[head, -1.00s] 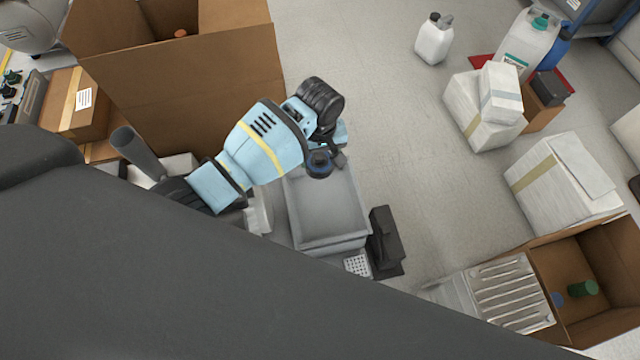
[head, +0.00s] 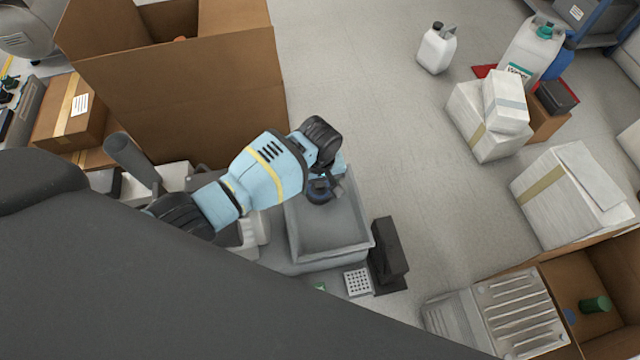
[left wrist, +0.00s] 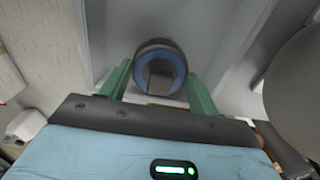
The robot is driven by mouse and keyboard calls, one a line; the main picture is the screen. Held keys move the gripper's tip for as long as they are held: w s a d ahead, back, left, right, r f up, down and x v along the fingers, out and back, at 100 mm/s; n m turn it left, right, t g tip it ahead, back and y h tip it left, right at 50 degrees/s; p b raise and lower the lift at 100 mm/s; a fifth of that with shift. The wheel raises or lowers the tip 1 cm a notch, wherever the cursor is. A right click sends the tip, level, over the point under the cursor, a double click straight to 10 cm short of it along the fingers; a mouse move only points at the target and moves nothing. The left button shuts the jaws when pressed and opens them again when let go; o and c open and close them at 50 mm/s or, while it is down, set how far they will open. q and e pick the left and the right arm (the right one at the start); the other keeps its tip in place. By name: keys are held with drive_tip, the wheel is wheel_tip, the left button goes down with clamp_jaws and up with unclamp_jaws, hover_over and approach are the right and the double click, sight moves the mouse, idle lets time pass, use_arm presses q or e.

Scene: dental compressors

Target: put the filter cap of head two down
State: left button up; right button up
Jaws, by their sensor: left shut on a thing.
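My left gripper (head: 326,184) is shut on the filter cap (head: 319,192), a round dark cap with a blue ring. In the left wrist view the cap (left wrist: 160,66) sits between the two green fingers of the gripper (left wrist: 160,88), its ring facing the camera. The gripper holds the cap over the upper part of a grey tray (head: 330,247). The tray floor under it looks bare. The height of the cap above the tray is hard to tell. My right gripper is not in view.
A black block (head: 389,250) stands right of the tray, with a white perforated piece (head: 358,283) in front. A large open cardboard box (head: 180,90) stands behind at left. Another open box (head: 600,262) holds a green cylinder (head: 595,304). White wrapped boxes (head: 570,190) stand at right.

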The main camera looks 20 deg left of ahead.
use_arm(q)
drive_tip(key=shift+f, duration=0.35)
drive_tip(key=shift+r, duration=0.1)
drive_tip(key=o, duration=0.9)
drive_tip(key=shift+o, duration=0.2)
